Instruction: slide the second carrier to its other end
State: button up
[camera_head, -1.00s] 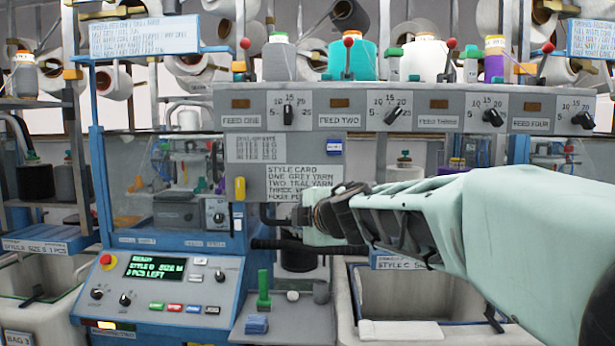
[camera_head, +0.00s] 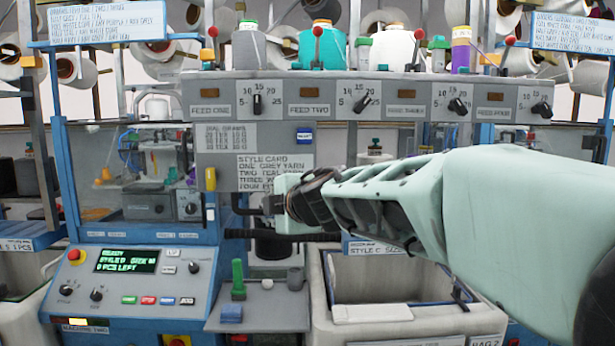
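My gripper (camera_head: 287,205) is at the machine's middle, below the style card, at the end of my pale green arm reaching in from the right. I see it from behind. Its fingertips are not clear against dark machine parts, so I cannot tell whether it holds anything. A dark horizontal bar (camera_head: 322,237) runs just below it; I cannot tell whether they touch. I cannot pick out the second carrier. Small coloured parts, including a yellow one (camera_head: 105,175), show blurred behind the left window. The FEED TWO label (camera_head: 309,109) is on the panel above, below a teal cone (camera_head: 319,50).
A control console (camera_head: 124,283) with a lit screen stands at the lower left. A small shelf (camera_head: 262,313) holds a green post (camera_head: 238,280). An open bag (camera_head: 318,300) stands right of it. Red-knobbed levers and cones line the top. My arm hides the machine's right part.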

jog(key=f+p+v, duration=0.1)
jog(key=p+v, duration=0.3)
jog(key=v, duration=0.7)
jog(key=shift+s+f, duration=0.15)
jog(key=shift+s, duration=0.15)
jog(key=shift+d, duration=0.1)
dwell(0.7)
jog(key=s+d+m+h+p, duration=0.2)
jog(key=s+d+m+h, duration=0.15)
jog(key=d+m, duration=0.4)
jog(key=s+d+m+h+p, duration=0.2)
jog(key=d+m+h, duration=0.3)
jog(key=d, duration=0.4)
jog(key=s+a+f+m+g+y+p, duration=0.1)
jog(key=s+a+f+m+g, duration=0.1)
jog(key=s+f, duration=0.4)
jog(key=s+a+f+m+g+y+p, duration=0.1)
jog(key=s+f+m+g, duration=0.4)
jog(key=s, duration=0.7)
jog(key=shift+a+f+m+g+y, duration=0.3)
jog(key=shift+a+f+m+y, duration=0.25)
jog(key=shift+m, duration=0.3)
